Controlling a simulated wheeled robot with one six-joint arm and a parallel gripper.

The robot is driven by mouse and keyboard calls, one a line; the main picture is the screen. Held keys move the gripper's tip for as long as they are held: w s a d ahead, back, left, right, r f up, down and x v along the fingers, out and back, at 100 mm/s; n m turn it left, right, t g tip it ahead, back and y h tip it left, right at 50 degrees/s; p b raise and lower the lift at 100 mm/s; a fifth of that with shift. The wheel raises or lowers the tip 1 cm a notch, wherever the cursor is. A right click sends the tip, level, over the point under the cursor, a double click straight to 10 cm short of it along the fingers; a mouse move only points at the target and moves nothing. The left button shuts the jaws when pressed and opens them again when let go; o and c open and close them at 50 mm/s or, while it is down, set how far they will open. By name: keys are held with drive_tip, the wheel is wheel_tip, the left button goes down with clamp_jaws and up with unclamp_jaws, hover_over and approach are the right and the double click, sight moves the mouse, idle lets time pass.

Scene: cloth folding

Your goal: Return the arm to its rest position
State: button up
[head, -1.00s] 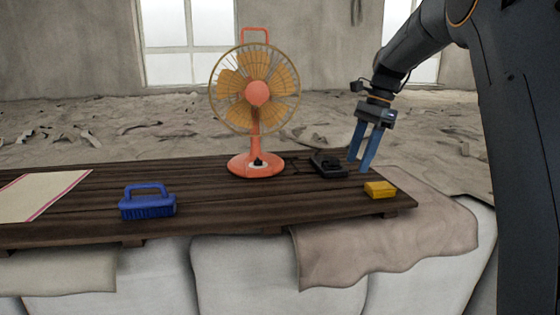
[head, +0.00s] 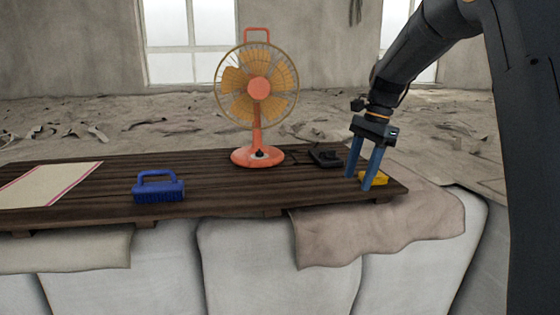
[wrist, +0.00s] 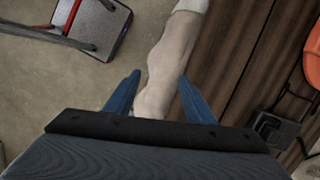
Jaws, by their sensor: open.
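My gripper (head: 367,180) hangs at the right end of the dark wooden table (head: 225,192), its two blue fingers pointing down and spread apart. Nothing shows between them in the wrist view (wrist: 158,95). A cream cloth with red stripes (head: 45,183) lies flat at the table's left end. My arm reaches down from the upper right.
An orange fan (head: 257,95) stands at the table's back. A blue brush (head: 158,187) lies front left, and a black device (head: 325,157) lies left of my gripper. A brown cloth (head: 400,222) drapes over the right edge. The wrist view shows a red-framed object (wrist: 95,22).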

drive_tip(key=s+a+f+n+t+h+b, duration=0.1)
drive_tip(key=s+f+n+b, duration=0.1)
drive_tip(key=s+f+n, duration=0.4)
drive_tip(key=s+f+n+h+b, duration=0.1)
drive_tip(key=s+f+n, duration=0.6)
drive_tip(key=s+f, duration=0.8)
drive_tip(key=s+b, duration=0.1)
drive_tip(key=s, duration=0.3)
drive_tip(key=shift+s+a+n+t, duration=0.3)
drive_tip(key=shift+a+t, duration=0.1)
